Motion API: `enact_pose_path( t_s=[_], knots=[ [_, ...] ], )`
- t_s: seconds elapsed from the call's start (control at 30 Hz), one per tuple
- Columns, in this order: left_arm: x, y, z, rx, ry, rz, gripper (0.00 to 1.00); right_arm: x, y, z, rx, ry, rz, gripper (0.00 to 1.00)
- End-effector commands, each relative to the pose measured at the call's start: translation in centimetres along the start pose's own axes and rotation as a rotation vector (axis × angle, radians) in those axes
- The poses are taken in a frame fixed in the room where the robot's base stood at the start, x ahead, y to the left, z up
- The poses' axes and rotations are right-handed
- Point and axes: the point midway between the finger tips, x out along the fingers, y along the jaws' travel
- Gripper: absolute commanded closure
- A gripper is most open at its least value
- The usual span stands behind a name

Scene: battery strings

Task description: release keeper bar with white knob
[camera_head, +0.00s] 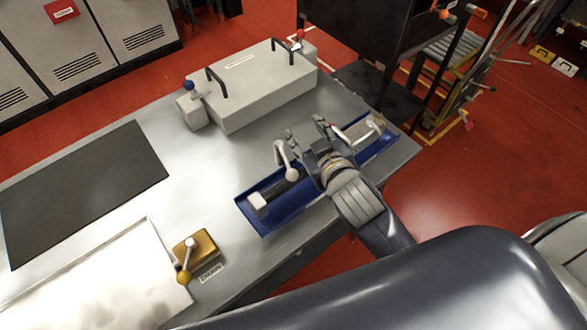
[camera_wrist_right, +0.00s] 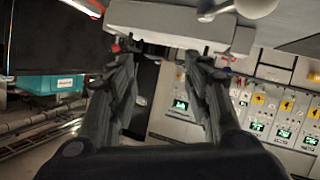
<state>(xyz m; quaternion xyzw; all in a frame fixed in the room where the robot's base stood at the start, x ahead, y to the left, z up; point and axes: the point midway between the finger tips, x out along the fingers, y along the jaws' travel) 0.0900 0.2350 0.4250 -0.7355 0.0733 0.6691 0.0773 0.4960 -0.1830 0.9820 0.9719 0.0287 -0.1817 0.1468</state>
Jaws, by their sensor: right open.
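The white knob (camera_head: 291,174) sits on a bent pale bar (camera_head: 280,153) above the blue tray (camera_head: 262,222) on the metal bench. The knob also shows blurred at the top of the right wrist view (camera_wrist_right: 254,6). My right gripper (camera_head: 306,133) is over the middle of the tray, just right of the bar and knob. It is open, with nothing seen between its fingers (camera_wrist_right: 163,58) in the wrist view. Whether a finger touches the bar cannot be told. The gripper and wrist hide the middle of the tray. My left gripper is not in view.
A grey box (camera_head: 265,95) with black handles stands behind the tray, with a blue knob (camera_head: 189,85) and a red knob (camera_head: 299,35) at its ends. A yellow block (camera_head: 200,246) with a yellow knob is front left. A dark mat (camera_head: 85,185) lies left.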

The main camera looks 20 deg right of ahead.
Motion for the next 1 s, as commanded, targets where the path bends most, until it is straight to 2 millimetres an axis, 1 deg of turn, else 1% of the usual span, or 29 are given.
enact_pose_path(
  t_s=[0.03,0.07,0.1,0.13,0.17,0.2,0.27,0.3,0.33,0.37,0.4,0.47,0.5,0.57,0.6,0.67,0.7,0.77,0.8,0.87,0.9,0.97,1.0],
  knots=[
    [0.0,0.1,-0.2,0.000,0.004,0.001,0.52,0.5,0.1,-4.2,-0.035,0.138,0.007,0.54],
    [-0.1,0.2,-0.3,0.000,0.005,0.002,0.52,0.6,0.0,-6.6,-0.055,0.220,0.007,0.54],
    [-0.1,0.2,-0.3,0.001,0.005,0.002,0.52,0.4,-0.3,-9.8,-0.085,0.331,0.003,0.54],
    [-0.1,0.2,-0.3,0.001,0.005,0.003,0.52,0.0,-0.7,-12.1,-0.109,0.415,-0.005,0.54],
    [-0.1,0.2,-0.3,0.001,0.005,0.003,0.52,-0.5,-1.2,-14.4,-0.136,0.498,-0.014,0.54],
    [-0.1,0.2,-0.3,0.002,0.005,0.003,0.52,-1.4,-2.0,-17.2,-0.175,0.608,-0.032,0.54],
    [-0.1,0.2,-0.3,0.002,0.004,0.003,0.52,-3.0,-3.6,-20.9,-0.241,0.767,-0.070,0.54],
    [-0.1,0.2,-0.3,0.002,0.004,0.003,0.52,-4.4,-4.8,-22.9,-0.289,0.868,-0.103,0.54],
    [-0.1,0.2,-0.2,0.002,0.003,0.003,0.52,-5.4,-5.8,-24.3,-0.329,0.941,-0.130,0.54],
    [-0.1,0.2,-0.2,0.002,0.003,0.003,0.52,-6.5,-6.9,-25.4,-0.372,1.011,-0.160,0.54],
    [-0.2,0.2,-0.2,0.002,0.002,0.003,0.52,-8.0,-8.4,-26.5,-0.432,1.102,-0.205,0.54],
    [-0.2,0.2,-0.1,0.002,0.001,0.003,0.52,-10.2,-10.8,-27.5,-0.532,1.223,-0.282,0.54],
    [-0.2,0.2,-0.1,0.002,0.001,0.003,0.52,-11.5,-12.3,-27.7,-0.604,1.294,-0.338,0.54],
    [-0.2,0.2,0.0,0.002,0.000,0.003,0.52,-13.3,-14.6,-27.3,-0.721,1.388,-0.431,0.54],
    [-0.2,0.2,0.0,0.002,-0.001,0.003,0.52,-14.2,-16.0,-26.6,-0.806,1.437,-0.497,0.54],
    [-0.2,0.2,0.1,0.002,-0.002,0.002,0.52,-15.3,-17.8,-24.9,-0.940,1.493,-0.604,0.54],
    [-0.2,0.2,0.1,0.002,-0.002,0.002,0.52,-15.6,-18.8,-23.6,-1.034,1.516,-0.677,0.54],
    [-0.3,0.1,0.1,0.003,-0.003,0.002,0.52,-15.7,-19.8,-21.1,-1.182,1.526,-0.791,0.54],
    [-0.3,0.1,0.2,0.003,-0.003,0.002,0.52,-15.5,-20.1,-19.2,-1.284,1.517,-0.869,0.54],
    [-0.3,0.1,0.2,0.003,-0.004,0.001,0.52,-14.7,-20.0,-16.4,-1.440,1.475,-0.985,0.54],
    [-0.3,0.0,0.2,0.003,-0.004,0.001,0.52,-13.9,-19.5,-14.4,-1.545,1.430,-1.059,0.54],
    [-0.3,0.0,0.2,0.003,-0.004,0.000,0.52,-12.5,-18.1,-11.6,-1.699,1.332,-1.167,0.54],
    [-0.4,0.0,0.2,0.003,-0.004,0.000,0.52,-11.4,-16.8,-9.9,-1.794,1.252,-1.234,0.54]
  ],
)
